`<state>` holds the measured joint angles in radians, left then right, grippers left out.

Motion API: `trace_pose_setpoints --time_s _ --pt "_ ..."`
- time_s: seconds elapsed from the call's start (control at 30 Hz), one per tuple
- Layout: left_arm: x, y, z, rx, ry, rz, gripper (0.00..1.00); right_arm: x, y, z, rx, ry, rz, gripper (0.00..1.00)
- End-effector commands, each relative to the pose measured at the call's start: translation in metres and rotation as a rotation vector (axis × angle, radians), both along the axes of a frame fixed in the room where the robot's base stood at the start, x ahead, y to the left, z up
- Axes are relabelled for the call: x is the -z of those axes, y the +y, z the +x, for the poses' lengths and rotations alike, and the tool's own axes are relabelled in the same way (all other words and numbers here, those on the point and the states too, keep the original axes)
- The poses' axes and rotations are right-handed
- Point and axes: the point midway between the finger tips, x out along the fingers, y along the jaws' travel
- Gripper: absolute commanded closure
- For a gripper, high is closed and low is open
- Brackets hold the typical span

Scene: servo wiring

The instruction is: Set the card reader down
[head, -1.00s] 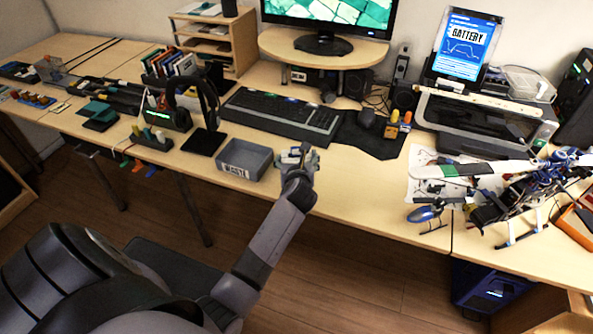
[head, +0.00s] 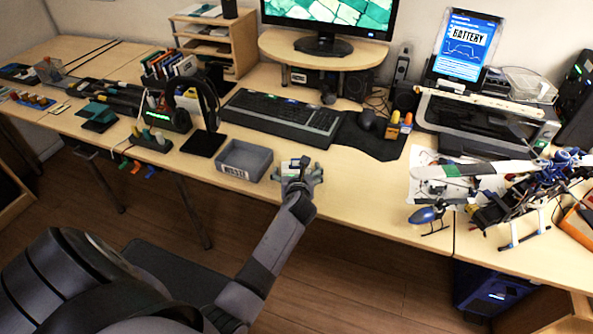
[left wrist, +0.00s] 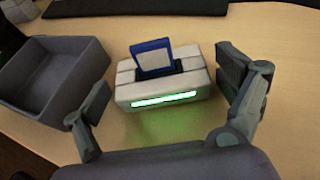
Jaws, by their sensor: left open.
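The card reader is a small pale box (left wrist: 165,90) with a glowing green strip on its front and a blue card (left wrist: 152,58) upright in its top slot. It appears to stand on the desk, casting a green glow on the wood in front. My left gripper (left wrist: 168,88) is open, with one finger on each side of the reader and a visible gap at both. In the head view my left gripper (head: 298,172) is at the desk's front edge, and the reader (head: 297,162) is small and partly hidden there. My right gripper is not in view.
A grey open bin (head: 246,160) stands just left of my left gripper; it also shows in the left wrist view (left wrist: 50,80). The keyboard (head: 283,116) lies behind. A model helicopter (head: 490,190) stands to the right. The desk directly right of the gripper is clear.

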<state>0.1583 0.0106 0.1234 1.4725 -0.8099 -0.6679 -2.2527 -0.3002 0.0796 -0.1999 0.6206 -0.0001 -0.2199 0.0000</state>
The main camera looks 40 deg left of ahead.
Motion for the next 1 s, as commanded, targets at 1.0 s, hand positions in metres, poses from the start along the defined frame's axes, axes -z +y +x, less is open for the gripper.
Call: trace_pose_setpoints --time_s 1.0 --pt "-0.046 -0.06 -0.083 0.001 0.0 0.0 0.05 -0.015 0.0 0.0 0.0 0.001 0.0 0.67"
